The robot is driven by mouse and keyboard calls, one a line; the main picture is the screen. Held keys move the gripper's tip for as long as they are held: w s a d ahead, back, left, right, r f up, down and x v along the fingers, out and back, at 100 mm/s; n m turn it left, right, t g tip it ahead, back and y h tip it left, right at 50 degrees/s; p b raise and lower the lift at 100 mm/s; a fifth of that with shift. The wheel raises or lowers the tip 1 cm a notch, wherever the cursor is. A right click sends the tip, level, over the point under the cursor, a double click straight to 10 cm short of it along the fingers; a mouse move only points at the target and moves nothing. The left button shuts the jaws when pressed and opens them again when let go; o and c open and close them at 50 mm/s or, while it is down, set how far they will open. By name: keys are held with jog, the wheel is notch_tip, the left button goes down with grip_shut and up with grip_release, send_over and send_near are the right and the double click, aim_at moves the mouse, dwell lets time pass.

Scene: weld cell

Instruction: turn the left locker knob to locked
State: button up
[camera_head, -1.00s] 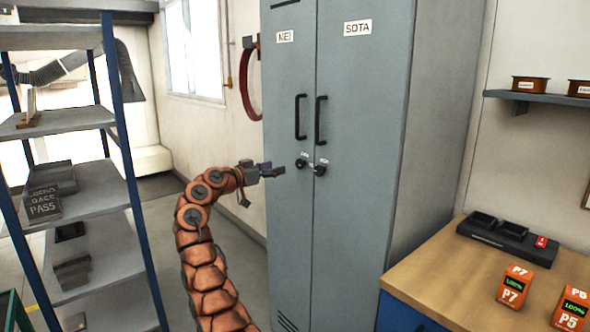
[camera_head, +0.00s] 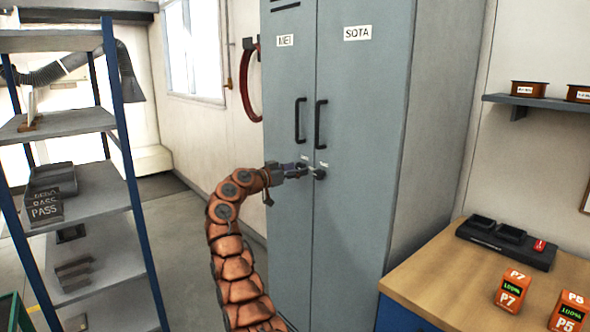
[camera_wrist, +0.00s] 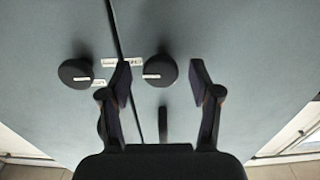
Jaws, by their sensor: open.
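The grey two-door locker (camera_head: 350,215) has a left door labelled MEI and a right door labelled SOTA. Each door has a round black knob below its handle. My gripper (camera_head: 306,170) is at the left door and mostly hides its knob in the head view. The wrist view looks upside down. There the left locker knob (camera_wrist: 160,70) lies between the tips of my open fingers (camera_wrist: 161,84), with no visible grip on it. Its white mark lies horizontal, toward the door seam. The right locker knob (camera_head: 319,173) is just beside my gripper and shows apart in the wrist view (camera_wrist: 75,73).
Black door handles (camera_head: 300,119) stand above the knobs. Small white labels (camera_wrist: 122,62) sit by the knobs, too blurred to read. A blue-post shelf (camera_head: 75,122) stands left; a wooden-top bench (camera_head: 440,293) stands right. The floor between shelf and locker is clear.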

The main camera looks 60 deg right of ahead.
jog(key=c, duration=1.1)
